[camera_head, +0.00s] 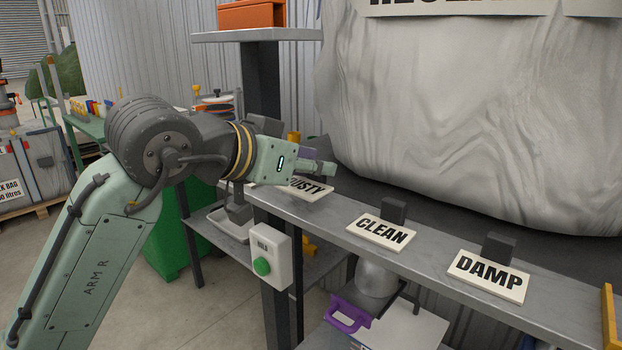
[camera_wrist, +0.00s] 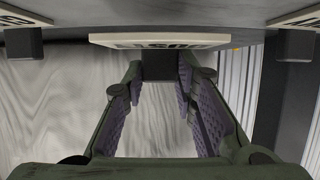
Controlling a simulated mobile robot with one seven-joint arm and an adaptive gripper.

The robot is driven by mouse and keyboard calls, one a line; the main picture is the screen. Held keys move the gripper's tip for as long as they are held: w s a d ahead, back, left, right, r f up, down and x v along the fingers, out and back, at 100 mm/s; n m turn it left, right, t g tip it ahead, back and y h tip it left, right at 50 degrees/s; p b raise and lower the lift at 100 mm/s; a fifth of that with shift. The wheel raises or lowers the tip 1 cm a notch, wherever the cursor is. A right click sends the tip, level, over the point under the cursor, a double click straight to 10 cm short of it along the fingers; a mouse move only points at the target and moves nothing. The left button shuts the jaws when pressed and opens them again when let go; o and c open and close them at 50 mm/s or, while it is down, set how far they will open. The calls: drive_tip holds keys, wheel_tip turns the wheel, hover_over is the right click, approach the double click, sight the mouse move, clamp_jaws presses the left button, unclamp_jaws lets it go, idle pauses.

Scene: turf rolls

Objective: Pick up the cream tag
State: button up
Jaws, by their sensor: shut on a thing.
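A cream tag (camera_head: 312,189) lies at the left on a grey shelf. Its visible letters read "USTY", and my gripper hides its left part. It also shows in the wrist view (camera_wrist: 160,41), seen nearly edge-on, with a dark block (camera_wrist: 159,66) attached. My gripper (camera_head: 326,169) reaches over the tag from the left. In the wrist view its purple-padded fingers (camera_wrist: 160,72) are shut on the tag's dark block. I cannot tell whether the tag is lifted off the shelf.
Two similar cream tags, "CLEAN" (camera_head: 381,232) and "DAMP" (camera_head: 488,276), lie further right on the grey shelf (camera_head: 430,263). A large pale bag (camera_head: 470,110) stands behind them. A white box with a green button (camera_head: 262,266) hangs below the shelf's front edge.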

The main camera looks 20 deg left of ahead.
drive_tip(key=shift+d+r, duration=0.1)
drive_tip(key=shift+r, duration=0.65)
drive_tip(key=s+a+r+b, duration=0.1)
drive_tip(key=s+a+b, duration=0.2)
drive_tip(key=s+a, duration=0.4)
drive_tip(key=shift+s+a+r+b, duration=0.2)
drive_tip(key=shift+s+r+b, duration=0.1)
drive_tip(key=shift+s, duration=3.3)
